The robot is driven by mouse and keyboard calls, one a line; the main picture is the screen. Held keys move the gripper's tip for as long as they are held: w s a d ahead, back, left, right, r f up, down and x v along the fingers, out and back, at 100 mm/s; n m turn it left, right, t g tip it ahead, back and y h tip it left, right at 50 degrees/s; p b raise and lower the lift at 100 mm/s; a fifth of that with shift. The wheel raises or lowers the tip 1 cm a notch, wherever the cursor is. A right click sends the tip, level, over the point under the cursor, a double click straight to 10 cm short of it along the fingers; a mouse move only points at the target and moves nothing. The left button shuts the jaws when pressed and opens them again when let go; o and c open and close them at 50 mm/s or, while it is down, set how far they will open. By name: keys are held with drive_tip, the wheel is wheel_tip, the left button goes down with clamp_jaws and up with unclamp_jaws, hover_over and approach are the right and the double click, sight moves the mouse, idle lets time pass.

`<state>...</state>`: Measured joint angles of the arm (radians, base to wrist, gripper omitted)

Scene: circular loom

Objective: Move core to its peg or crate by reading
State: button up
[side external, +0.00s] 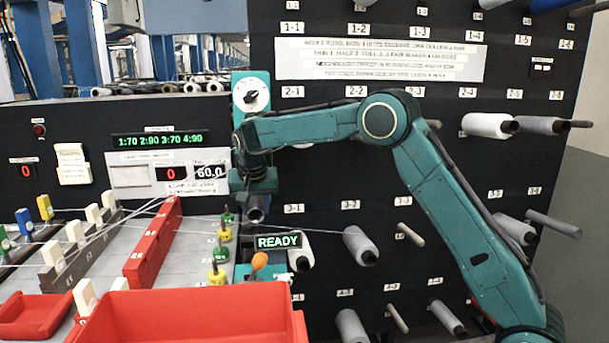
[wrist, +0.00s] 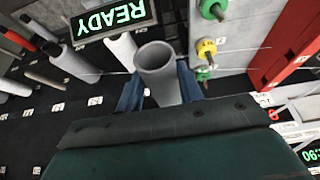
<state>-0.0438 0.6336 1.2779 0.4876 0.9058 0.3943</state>
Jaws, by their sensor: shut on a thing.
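My gripper (wrist: 160,95) is shut on a grey hollow core (wrist: 156,62), its blue fingers on either side of the tube. In the side view the core (side external: 255,214) hangs below my gripper (side external: 254,190), above the green READY sign (side external: 279,241). The peg board (side external: 420,140) carries numbered labels and pegs. Some pegs hold white or grey cores, such as one by label 3-2 (side external: 360,245) and one at upper right (side external: 488,125). A bare peg (side external: 410,234) shows near label 3-3. A red crate (side external: 190,315) stands in the foreground.
Green and yellow weights (side external: 217,273) stand left of the READY sign, near an orange knob (side external: 259,261). A long red block (side external: 153,245) and thin threads lie further left. A display (side external: 160,141) reads 1:70 2:90 3:70 4:90. A smaller red tray (side external: 33,315) is at lower left.

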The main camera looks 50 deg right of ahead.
drive_tip(key=shift+s+a, duration=0.4)
drive_tip(key=shift+a, duration=0.1)
clamp_jaws()
drive_tip(key=s+a, duration=1)
drive_tip(key=shift+s+a+r, duration=0.15)
drive_tip(key=shift+s+a, duration=0.1)
drive_tip(key=shift+s, duration=0.05)
idle(1.2)
drive_tip(key=s+a+r, duration=0.3)
drive_tip(key=r, duration=0.3)
drive_tip(key=shift+s+a, duration=0.3)
idle(0.7)
drive_tip(key=w+d+f+n+t+y, duration=0.1)
drive_tip(key=w+d+f+n+y, duration=0.2)
drive_tip(key=w+d+f+n, duration=0.5)
drive_tip(key=shift+w+d+n, duration=0.5)
drive_tip(key=shift+w, duration=1.05)
